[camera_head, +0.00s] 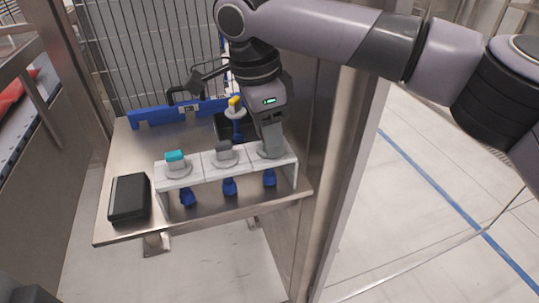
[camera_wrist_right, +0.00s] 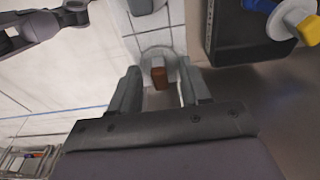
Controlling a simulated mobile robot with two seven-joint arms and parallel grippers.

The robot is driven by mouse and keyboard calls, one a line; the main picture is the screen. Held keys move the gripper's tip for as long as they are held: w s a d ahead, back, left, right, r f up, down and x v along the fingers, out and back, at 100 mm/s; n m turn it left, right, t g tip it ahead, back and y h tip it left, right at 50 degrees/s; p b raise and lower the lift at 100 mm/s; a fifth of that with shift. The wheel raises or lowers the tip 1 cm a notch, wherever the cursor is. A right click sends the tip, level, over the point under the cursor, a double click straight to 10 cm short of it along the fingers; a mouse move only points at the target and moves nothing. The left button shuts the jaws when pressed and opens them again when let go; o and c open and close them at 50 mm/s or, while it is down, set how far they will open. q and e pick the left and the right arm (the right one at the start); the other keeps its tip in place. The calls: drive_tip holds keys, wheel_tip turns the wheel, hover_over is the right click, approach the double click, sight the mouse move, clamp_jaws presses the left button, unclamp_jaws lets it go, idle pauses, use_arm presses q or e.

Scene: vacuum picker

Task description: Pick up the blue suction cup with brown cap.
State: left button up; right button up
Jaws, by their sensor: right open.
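The suction cup with the brown cap (camera_wrist_right: 160,77) sits in the right place of a white rack (camera_head: 201,172). The brown cap shows in the right wrist view, between the two finger tips. In the head view my gripper hides the cap, and only the blue lower part (camera_head: 269,178) shows below the rack. My right gripper (camera_head: 270,150) is open above the rack's right end, pointing down, with its fingers on either side of the cap. It also shows in the right wrist view (camera_wrist_right: 160,68). Whether the fingers touch the cap is unclear. My left gripper is out of view.
Cups with a teal cap (camera_head: 175,160) and a grey cap (camera_head: 223,151) stand in the same rack. A yellow-capped cup (camera_head: 235,107) is behind, at a black bin (camera_head: 221,127). A black case (camera_head: 130,197) lies at the left. A wire fence (camera_head: 140,50) stands behind.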

drive_tip(key=c, duration=0.9)
drive_tip(key=shift+o, duration=0.2)
drive_tip(key=shift+r, duration=0.1)
wheel_tip(320, 180, up, 20)
drive_tip(key=p, duration=0.5)
